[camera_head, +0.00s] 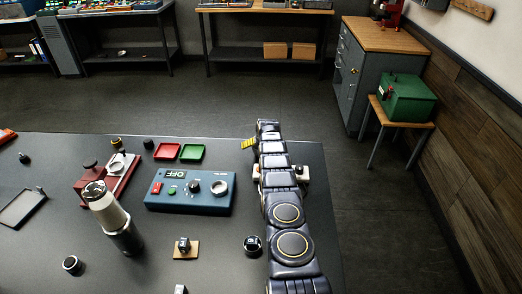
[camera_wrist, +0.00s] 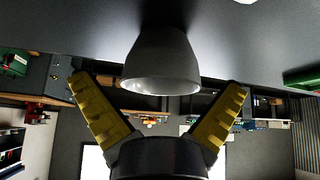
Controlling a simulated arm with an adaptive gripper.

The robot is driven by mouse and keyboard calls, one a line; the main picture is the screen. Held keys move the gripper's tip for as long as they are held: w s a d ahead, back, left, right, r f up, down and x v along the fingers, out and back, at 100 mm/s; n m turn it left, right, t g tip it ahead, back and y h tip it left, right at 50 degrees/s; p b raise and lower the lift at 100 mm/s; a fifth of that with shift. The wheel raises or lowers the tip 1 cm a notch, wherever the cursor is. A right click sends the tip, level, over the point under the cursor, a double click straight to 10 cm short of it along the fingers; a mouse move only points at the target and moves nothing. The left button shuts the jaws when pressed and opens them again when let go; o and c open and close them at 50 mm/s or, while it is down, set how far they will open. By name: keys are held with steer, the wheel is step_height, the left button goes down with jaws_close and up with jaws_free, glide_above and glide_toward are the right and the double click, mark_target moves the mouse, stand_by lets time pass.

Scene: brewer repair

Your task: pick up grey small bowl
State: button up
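The grey small bowl (camera_wrist: 162,68) is large in the upper middle of the wrist view, where the picture looks upside down. Its wide rim faces down in that picture and its narrow end meets the dark table surface. My gripper (camera_wrist: 160,98) has its two yellow fingers spread wide, one on each side of the bowl, with visible gaps, so it is open and empty. In the head view one yellow finger of my gripper (camera_head: 249,143) shows left of the far end of my arm. I cannot make out the bowl in the head view; my arm may hide it.
A blue control box (camera_head: 190,190) stands left of my arm on the dark table (camera_head: 150,272). A white and dark cylinder (camera_head: 108,208) stands further left. A small dark cup (camera_head: 253,245) sits close beside my arm.

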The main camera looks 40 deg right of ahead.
steer(key=c, duration=0.9)
